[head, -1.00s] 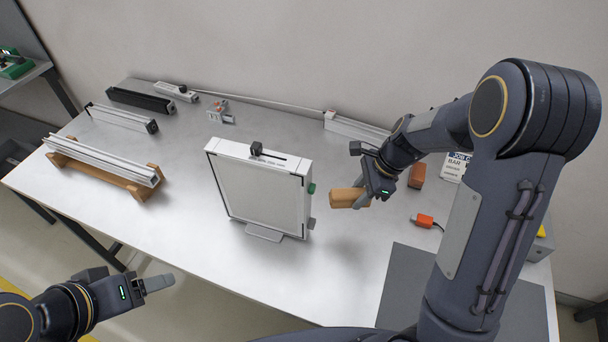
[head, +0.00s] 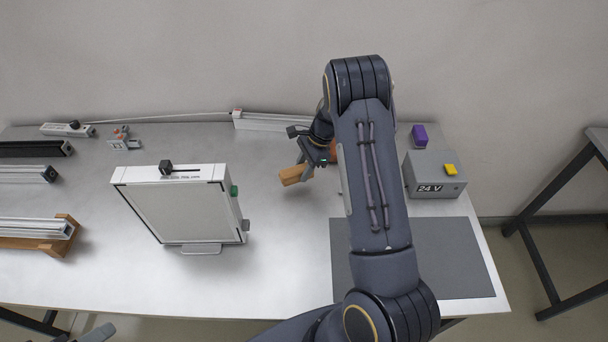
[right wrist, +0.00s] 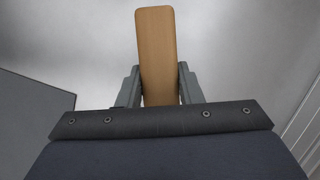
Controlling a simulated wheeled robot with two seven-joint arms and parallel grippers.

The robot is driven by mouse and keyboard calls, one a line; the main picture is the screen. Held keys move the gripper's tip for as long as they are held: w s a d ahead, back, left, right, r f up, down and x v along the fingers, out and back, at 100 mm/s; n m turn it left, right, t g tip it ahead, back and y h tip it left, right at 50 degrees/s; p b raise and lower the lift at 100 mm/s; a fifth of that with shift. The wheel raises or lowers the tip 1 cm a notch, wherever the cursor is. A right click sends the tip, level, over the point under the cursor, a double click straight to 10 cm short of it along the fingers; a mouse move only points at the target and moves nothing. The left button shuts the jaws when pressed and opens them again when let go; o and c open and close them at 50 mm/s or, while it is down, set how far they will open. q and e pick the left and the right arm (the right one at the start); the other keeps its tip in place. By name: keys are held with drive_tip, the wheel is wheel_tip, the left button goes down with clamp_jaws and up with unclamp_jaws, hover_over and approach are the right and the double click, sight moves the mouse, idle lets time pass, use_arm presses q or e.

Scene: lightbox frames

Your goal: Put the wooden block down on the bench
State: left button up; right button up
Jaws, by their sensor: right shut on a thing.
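The wooden block (head: 291,175) is light brown and sits between the fingers of my right gripper (head: 306,166), left of my right arm in the head view. The right gripper is shut on it. In the right wrist view the block (right wrist: 157,45) sticks out past both fingers of the gripper (right wrist: 158,85). The block seems to be above the grey metal bench (head: 275,235); the exact gap is hard to tell. Only a tip of my left gripper (head: 98,333) shows at the bottom left of the head view, off the bench's front edge.
A white-framed lightbox panel (head: 185,210) stands left of the block. A grey 24 V box (head: 434,175) with a yellow button, a purple block (head: 419,135) and a dark mat (head: 450,255) are to the right. Rails lie at left and back. Bare bench lies between panel and mat.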

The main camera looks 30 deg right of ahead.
drive_tip(key=shift+w+d+f, duration=0.1)
drive_tip(key=shift+d+f, duration=0.15)
drive_tip(key=shift+f, duration=0.15)
wheel_tip(320, 180, down, 3)
drive_tip(key=shift+w+f+b, duration=0.1)
drive_tip(key=shift+f+b, duration=0.05)
drive_tip(key=shift+b, duration=0.9)
drive_tip(key=o, duration=0.9)
